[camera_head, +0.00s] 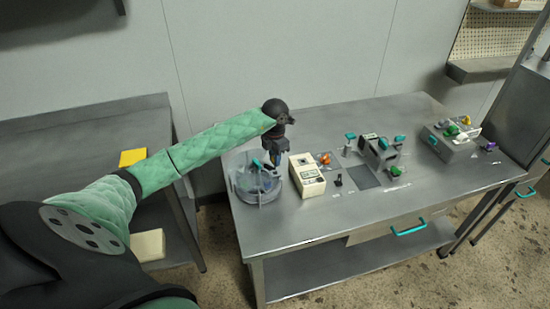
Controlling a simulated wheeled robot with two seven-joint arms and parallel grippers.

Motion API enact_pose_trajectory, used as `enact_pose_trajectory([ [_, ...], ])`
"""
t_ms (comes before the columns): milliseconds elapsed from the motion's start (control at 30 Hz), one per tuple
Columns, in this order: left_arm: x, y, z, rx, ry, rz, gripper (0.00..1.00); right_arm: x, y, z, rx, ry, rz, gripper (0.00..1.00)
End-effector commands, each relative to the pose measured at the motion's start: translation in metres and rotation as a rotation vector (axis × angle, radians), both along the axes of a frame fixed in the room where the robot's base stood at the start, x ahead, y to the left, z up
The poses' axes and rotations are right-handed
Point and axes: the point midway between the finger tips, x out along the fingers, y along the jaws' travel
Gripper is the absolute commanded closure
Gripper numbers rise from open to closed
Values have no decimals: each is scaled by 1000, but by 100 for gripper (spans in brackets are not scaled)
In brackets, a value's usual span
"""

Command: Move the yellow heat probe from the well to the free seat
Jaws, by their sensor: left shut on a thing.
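My left gripper (275,160) is at the left end of the steel table, pointing down at the right side of a clear round vessel (244,192). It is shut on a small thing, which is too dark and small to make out. A small yellow piece (466,120), perhaps the yellow heat probe, shows at the back of a grey block (462,148) at the table's right end, far from my gripper. Green, white and purple pieces are around it. I cannot tell the well or the free seat apart at this size. My right gripper is not in view.
A cream instrument box (307,176) stands just right of the vessel, with an orange knob (324,158) behind it. A grey device with teal handles (378,153) stands mid-table. The front strip of the table (340,215) is clear. A drawer with a teal handle (409,229) is below.

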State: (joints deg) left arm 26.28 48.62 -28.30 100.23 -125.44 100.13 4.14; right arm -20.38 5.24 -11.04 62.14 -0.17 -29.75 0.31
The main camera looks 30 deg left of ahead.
Motion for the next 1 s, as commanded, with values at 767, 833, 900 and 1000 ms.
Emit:
enact_pose_trajectory([
  [767, 0, 0, 0, 0, -1, -1, 100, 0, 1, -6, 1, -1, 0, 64],
  [833, 0, 0, 0, 0, -1, 0, 100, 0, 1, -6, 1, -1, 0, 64],
  [900, 0, 0, 0, 0, 0, 0, 100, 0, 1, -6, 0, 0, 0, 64],
  [1000, 0, 0, -1, 0, 0, 0, 100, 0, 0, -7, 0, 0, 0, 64],
])
